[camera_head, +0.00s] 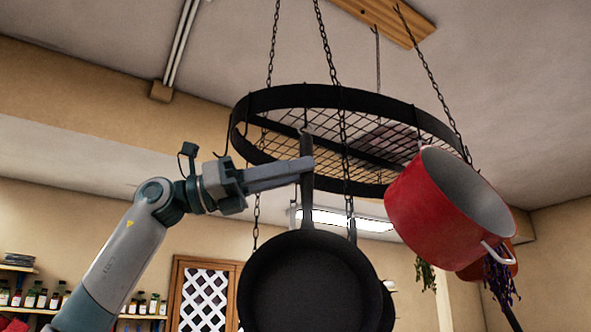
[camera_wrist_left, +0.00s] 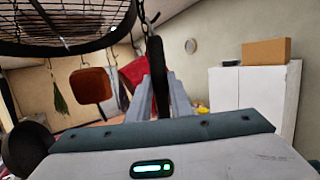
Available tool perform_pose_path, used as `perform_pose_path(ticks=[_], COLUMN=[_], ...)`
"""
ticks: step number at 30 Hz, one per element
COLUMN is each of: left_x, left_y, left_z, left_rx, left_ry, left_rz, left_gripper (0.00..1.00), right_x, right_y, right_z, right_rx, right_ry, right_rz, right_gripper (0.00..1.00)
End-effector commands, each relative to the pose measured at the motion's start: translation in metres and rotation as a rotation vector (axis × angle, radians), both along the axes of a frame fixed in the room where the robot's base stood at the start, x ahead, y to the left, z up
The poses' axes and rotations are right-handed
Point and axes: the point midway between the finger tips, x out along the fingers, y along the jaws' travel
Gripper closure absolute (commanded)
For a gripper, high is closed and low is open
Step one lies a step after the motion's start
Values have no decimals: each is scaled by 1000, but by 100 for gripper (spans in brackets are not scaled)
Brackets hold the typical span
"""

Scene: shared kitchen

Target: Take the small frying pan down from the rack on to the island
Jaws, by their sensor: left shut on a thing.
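The small frying pan (camera_head: 308,285) is black and hangs upright, handle up, under the round rack (camera_head: 290,98). My left gripper (camera_head: 306,166) reaches in from the left and is shut on the upper handle, just below the rack. In the left wrist view the dark handle (camera_wrist_left: 158,75) stands between the two pale fingers (camera_wrist_left: 165,98). The pan's body is not clearly shown there. My right gripper is not in view.
A red pot (camera_head: 432,205) hangs at the right of the rack, near the pan. Another dark pan (camera_head: 386,305) shows partly behind the small one. Chains (camera_head: 341,100) hold the rack and hang close to the handle. The island is not in view.

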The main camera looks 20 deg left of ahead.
Motion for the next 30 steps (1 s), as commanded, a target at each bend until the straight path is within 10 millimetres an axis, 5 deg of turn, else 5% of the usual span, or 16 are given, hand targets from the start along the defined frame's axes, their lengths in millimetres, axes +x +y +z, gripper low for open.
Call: perform_pose_path(ticks=[30], left_x=[-7], left_y=[-2], left_z=[7], left_rx=[-3], left_ry=[-1], left_rz=[0], left_gripper=[100], right_x=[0], right_y=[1], right_z=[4], right_rx=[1], right_ry=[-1], right_rz=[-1], right_gripper=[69])
